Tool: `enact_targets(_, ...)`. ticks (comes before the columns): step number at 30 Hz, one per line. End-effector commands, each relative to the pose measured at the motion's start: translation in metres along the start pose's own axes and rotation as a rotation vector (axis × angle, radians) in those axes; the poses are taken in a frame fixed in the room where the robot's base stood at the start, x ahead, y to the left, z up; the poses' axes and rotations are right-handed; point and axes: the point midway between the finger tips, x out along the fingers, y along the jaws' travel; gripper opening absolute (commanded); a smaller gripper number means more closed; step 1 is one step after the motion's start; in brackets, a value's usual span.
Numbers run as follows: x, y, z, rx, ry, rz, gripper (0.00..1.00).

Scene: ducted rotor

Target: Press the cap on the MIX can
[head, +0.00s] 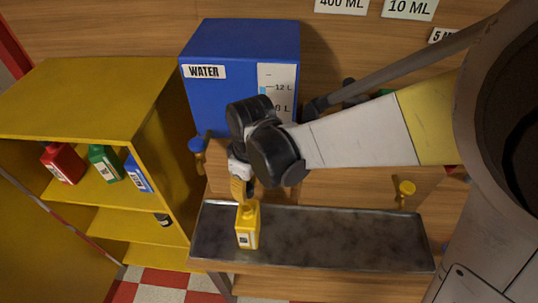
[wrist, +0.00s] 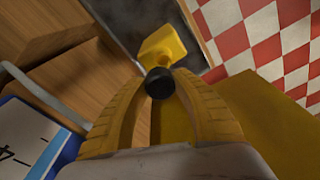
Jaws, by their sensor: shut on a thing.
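A yellow can (head: 247,225) with a white label stands upright on the grey metal tray (head: 330,238), near its left end. I cannot read its label, but it is the only can on the tray. In the wrist view the yellow can (wrist: 162,46) lies just beyond my fingertips. My gripper (head: 243,192) is right above the can, pointing down. Its yellow fingers (wrist: 159,84) are shut on a black cap (wrist: 159,83), which is lined up with the can's top. I cannot tell whether the cap touches the can's neck or sits on it.
A blue WATER tank (head: 225,50) stands behind, with a blue-handled tap (head: 197,147) at left. A yellow tap (head: 406,189) is over the tray's right part. A yellow shelf (head: 90,100) at left holds red (head: 62,163), green (head: 105,163) and blue (head: 138,174) cans. The tray's middle is clear.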

Motion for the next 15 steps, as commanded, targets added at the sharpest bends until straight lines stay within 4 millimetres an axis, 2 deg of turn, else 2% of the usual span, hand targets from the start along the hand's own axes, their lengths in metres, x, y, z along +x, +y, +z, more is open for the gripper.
enact_targets(8,0.006,-0.004,-0.002,-0.013,0.000,-0.002,0.20)
enact_targets(15,0.028,-0.004,0.000,-0.012,0.000,-0.002,0.20)
